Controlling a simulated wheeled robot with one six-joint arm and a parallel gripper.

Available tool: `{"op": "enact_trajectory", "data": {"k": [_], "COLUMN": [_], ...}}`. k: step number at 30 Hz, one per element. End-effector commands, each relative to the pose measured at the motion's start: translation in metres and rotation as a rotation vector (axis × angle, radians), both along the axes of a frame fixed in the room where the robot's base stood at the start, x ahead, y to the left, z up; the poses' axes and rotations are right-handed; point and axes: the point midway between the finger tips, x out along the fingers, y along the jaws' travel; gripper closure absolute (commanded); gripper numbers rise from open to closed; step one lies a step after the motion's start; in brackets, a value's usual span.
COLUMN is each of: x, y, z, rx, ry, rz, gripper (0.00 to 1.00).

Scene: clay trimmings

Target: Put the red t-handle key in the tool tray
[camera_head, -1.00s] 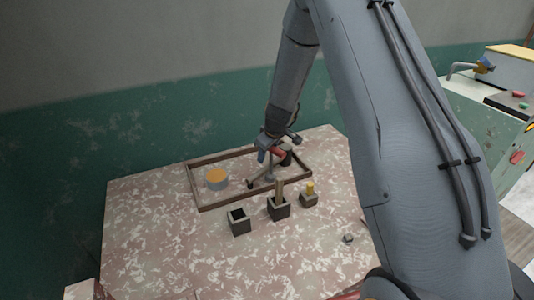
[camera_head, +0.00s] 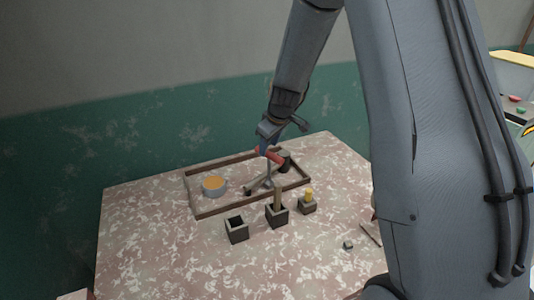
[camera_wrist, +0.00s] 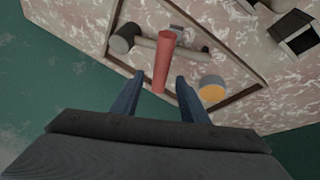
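The red t-handle key has a red crossbar (camera_head: 271,157) that shows just below my gripper (camera_head: 262,151). A grey shaft runs down from it inside the tool tray (camera_head: 207,213), a low brown frame on the table. In the wrist view the red handle (camera_wrist: 163,62) points up between my two blue fingers (camera_wrist: 158,92), with a clear gap on each side. My gripper is open and the handle is unheld. The foot of the key is hard to make out; it is beside or against a mallet-like tool lying in the tray, with a dark head (camera_wrist: 122,38) and a pale handle.
A grey can with an orange top (camera_head: 214,185) stands in the tray's left end. Outside the front rim stand several dark square holders: one empty (camera_head: 237,232), one with a wooden piece (camera_head: 277,214), one with a yellow-topped piece (camera_head: 307,204). The table's front left is clear.

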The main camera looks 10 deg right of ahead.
Motion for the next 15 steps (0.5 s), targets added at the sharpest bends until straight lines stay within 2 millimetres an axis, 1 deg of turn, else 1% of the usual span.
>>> {"op": "enact_trajectory", "data": {"k": [3,8,10,11,13,14,15], "x": [-0.005,-0.011,-0.022,-0.03,-0.058,-0.074,-0.098], "y": [-0.001,-0.001,0.0,0.001,0.003,0.005,0.006], "z": [0.012,0.02,0.024,0.025,0.029,0.031,0.033], "rx": [0.0,0.0,0.009,0.017,0.037,0.047,0.062], "ry": [-0.001,0.002,0.015,0.026,0.063,0.084,0.115], "rz": [0.001,-0.001,-0.018,-0.033,-0.083,-0.111,-0.156], "gripper": [0.6,0.6,0.6,0.6,0.6,0.6,0.6]}}
